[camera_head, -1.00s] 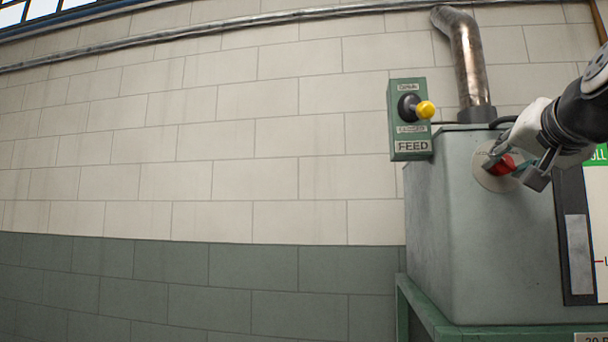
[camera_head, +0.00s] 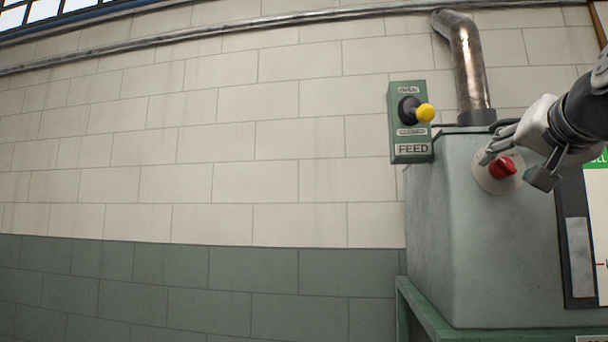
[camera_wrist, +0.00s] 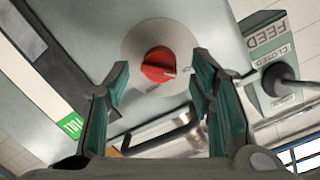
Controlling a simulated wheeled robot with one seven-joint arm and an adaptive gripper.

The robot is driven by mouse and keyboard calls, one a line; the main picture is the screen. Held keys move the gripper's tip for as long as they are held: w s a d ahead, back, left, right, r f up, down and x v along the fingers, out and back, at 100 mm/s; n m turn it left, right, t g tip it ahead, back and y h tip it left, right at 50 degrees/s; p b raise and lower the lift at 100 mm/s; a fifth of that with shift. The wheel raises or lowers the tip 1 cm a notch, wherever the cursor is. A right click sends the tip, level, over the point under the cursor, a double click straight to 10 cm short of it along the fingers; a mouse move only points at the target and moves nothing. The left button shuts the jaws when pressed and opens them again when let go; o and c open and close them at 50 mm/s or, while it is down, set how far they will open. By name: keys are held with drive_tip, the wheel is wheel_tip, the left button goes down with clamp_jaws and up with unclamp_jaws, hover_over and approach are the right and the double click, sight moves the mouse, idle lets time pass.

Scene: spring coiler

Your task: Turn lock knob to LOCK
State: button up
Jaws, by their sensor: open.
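The red lock knob (camera_head: 503,167) sits on a round pale plate on the grey machine housing, at the right of the head view. In the wrist view the knob (camera_wrist: 160,65) is near the top middle, its grip bar running roughly left to right. Labels on the plate are too small to read. My gripper (camera_head: 516,168) is open in front of the knob. In the wrist view its two fingers (camera_wrist: 160,78) stand wide on either side of the knob, with a visible gap to it; nothing is between them.
A green FEED box (camera_head: 410,150) with a yellow-tipped lever (camera_head: 425,112) is left of the knob; it also shows in the wrist view (camera_wrist: 268,50). A metal pipe (camera_head: 467,65) rises behind the housing (camera_head: 480,255). A dark-framed panel (camera_head: 578,250) is at right.

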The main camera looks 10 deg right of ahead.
drive_tip(key=v, duration=1)
drive_tip(key=shift+s, duration=0.3)
drive_tip(key=shift+a, duration=0.1)
drive_tip(key=w+a+f+n+g+y+p, duration=0.1)
drive_tip(key=a+f+n+g+y, duration=0.3)
drive_tip(key=f, duration=0.6)
drive_tip(key=a+f+n+g, duration=0.1)
drive_tip(key=a+f, duration=0.4)
drive_tip(key=f, duration=0.4)
drive_tip(key=s+a+f+n+g, duration=0.1)
drive_tip(key=s+a+f+g, duration=0.1)
drive_tip(key=s+f, duration=0.2)
drive_tip(key=s+a+f+n+g+p, duration=0.1)
drive_tip(key=s+a+f+n+g, duration=0.1)
drive_tip(key=f, duration=0.8)
drive_tip(key=s+a+f+n+g, duration=0.1)
drive_tip(key=s+a+f+g, duration=0.1)
drive_tip(key=s+f, duration=0.3)
drive_tip(key=shift+s+a+f+n+g+y+p, duration=0.3)
drive_tip(key=shift+a+f+n+g, duration=0.15)
drive_tip(key=shift+f, duration=0.55)
